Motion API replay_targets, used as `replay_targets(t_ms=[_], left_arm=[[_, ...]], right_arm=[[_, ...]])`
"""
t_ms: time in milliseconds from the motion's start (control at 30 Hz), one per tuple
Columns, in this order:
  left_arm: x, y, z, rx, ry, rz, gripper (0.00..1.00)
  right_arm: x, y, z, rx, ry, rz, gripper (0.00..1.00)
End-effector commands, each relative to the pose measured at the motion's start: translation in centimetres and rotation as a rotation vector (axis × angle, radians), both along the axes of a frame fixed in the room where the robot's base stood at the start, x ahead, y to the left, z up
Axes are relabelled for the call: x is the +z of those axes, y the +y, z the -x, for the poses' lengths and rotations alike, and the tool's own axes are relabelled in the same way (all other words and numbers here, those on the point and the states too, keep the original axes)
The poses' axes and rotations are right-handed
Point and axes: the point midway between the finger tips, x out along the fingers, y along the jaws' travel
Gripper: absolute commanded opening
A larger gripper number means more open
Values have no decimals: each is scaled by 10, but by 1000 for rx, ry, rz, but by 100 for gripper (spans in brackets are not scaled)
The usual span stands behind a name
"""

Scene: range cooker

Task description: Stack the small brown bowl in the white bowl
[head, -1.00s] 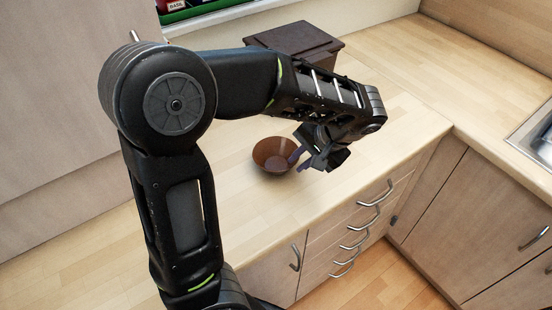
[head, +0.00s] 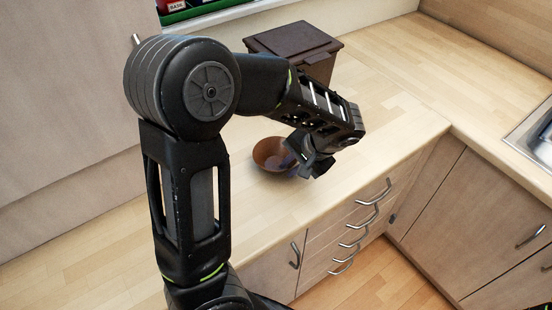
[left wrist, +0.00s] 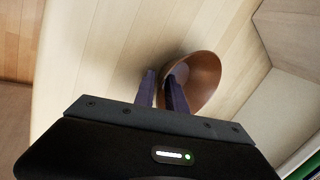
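The small brown bowl (head: 267,152) stands upright on the wooden counter. My left gripper (head: 292,167) is at the bowl's right side in the head view, pointing down at its near rim. In the left wrist view the two purple fingers (left wrist: 161,92) are apart, with a gap between them. One finger overlaps the inside of the brown bowl (left wrist: 204,80) and the other is outside its rim. I cannot tell whether they touch the wall. The white bowl is not visible in either view. My right gripper is not in view.
A dark brown lidded box (head: 294,42) stands on the counter (head: 400,85) behind my left forearm. A sink (head: 543,140) is at the right edge. Drawers with metal handles (head: 373,192) are below the counter's front edge. The counter right of the box is clear.

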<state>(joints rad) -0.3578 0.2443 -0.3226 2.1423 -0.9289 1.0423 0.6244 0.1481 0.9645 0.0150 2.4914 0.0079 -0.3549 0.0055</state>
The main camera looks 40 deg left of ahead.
Motion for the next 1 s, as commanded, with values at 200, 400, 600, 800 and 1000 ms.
replay_targets(t_ms=[200,400,600,800,1000], left_arm=[[0,0,0,0,0,0,16],[0,0,0,0,0,0,0],[0,0,0,0,0,0,0],[0,0,0,0,0,1,0],[0,0,0,0,1,1,0]], right_arm=[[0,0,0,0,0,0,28],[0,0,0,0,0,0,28],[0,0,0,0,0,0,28],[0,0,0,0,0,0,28],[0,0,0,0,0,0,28]])
